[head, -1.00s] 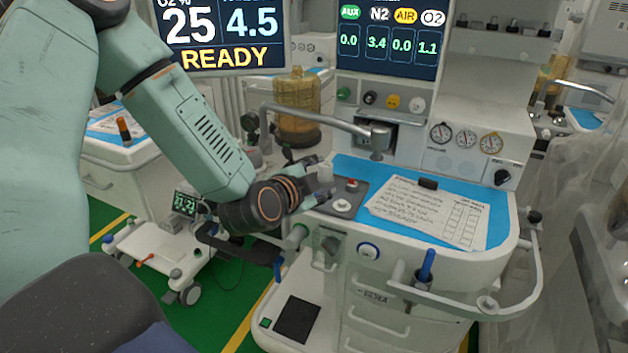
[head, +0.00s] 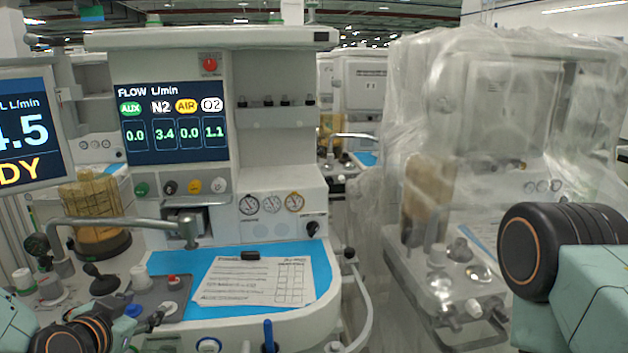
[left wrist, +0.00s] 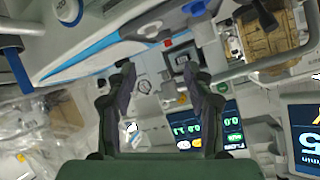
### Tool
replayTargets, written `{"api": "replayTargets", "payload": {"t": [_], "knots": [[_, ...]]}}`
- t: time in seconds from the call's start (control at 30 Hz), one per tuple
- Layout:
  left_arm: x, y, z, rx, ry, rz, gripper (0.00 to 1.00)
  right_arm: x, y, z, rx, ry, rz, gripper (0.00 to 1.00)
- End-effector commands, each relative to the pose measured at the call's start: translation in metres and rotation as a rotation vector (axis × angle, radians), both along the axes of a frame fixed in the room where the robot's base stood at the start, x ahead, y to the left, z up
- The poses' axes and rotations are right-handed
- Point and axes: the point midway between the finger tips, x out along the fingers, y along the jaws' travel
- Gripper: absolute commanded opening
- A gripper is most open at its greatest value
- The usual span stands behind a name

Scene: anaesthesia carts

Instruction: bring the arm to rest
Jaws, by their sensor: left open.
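My left gripper (head: 148,326) is at the lower left of the head view, beside the front left part of the anaesthesia cart's worktop (head: 235,318). In the left wrist view its two dark fingers (left wrist: 158,72) stand wide apart with nothing between them. The left wrist joint (head: 75,335) is cut by the bottom edge of the head view. My right arm shows as a black joint (head: 535,252) and pale green links at the right; its gripper is out of view.
A printed sheet (head: 255,282) lies on the blue mat (head: 317,262). A metal arm (head: 120,222) reaches over the worktop near a tan canister (head: 92,212). A plastic-wrapped cart (head: 405,130) stands at the right. A rail (head: 362,300) edges the worktop.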

Motion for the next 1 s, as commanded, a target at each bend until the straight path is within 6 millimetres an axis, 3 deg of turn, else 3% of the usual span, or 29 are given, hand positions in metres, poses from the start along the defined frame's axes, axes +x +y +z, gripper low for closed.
{"api": "replayTargets", "payload": {"t": [0.17,0.27,0.4,0.53,0.63,0.73,0.83,1.0], "knots": [[-0.043,-0.031,-0.061,-0.265,0.219,0.103,0.52,0.000,0.000,0.000,0.000,0.000,0.000,0.40],[-0.082,-0.048,-0.105,-0.377,0.384,0.188,0.52,0.000,0.000,0.000,0.000,0.000,0.000,0.40],[-0.153,-0.068,-0.162,-0.448,0.623,0.314,0.52,0.000,0.000,0.000,0.000,0.000,0.000,0.40],[-0.226,-0.080,-0.203,-0.416,0.826,0.383,0.52,0.000,0.000,0.000,0.000,0.000,0.000,0.40],[-0.276,-0.086,-0.224,-0.341,0.953,0.367,0.52,0.000,0.000,0.000,0.000,0.000,0.000,0.40],[-0.309,-0.089,-0.237,-0.289,1.031,0.339,0.52,0.000,0.000,0.000,0.000,0.000,0.000,0.40],[-0.326,-0.090,-0.243,-0.266,1.071,0.327,0.52,0.000,0.000,0.000,0.000,0.000,0.000,0.40],[-0.333,-0.090,-0.246,-0.264,1.085,0.328,0.52,0.000,0.000,0.000,0.000,0.000,0.000,0.40]]}}
